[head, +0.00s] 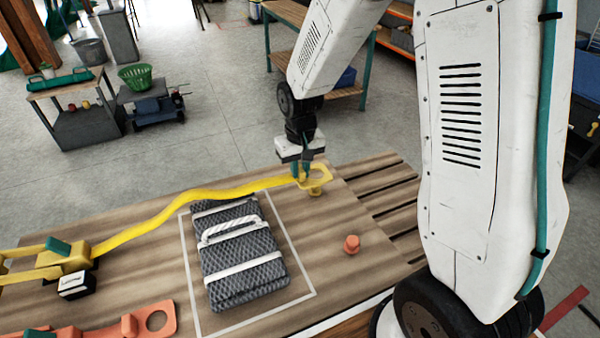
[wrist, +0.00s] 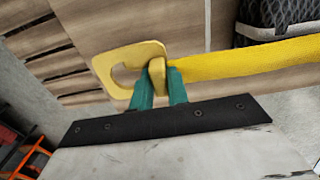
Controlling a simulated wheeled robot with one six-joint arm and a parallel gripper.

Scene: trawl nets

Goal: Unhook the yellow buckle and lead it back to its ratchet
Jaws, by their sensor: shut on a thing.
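The yellow buckle (head: 321,173) is a flat plate with a large opening, at the end of a yellow strap (head: 160,224). My gripper (head: 301,171) is shut on the buckle's strap end, and its teal fingers (wrist: 158,88) pinch it in the wrist view. The buckle (wrist: 112,62) appears raised over a yellow peg (head: 314,191) near the table's far edge. I cannot tell whether its opening still surrounds the peg top. The strap runs left over the grey net bundle (head: 235,275) to the yellow ratchet (head: 72,259) at the left.
An orange peg (head: 351,245) stands right of the bundle. An orange ratchet and buckle (head: 150,322) lie at the front left. The bundle sits inside a white outline on the wooden table (head: 130,277). Bare wood lies between the bundle and the orange peg.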

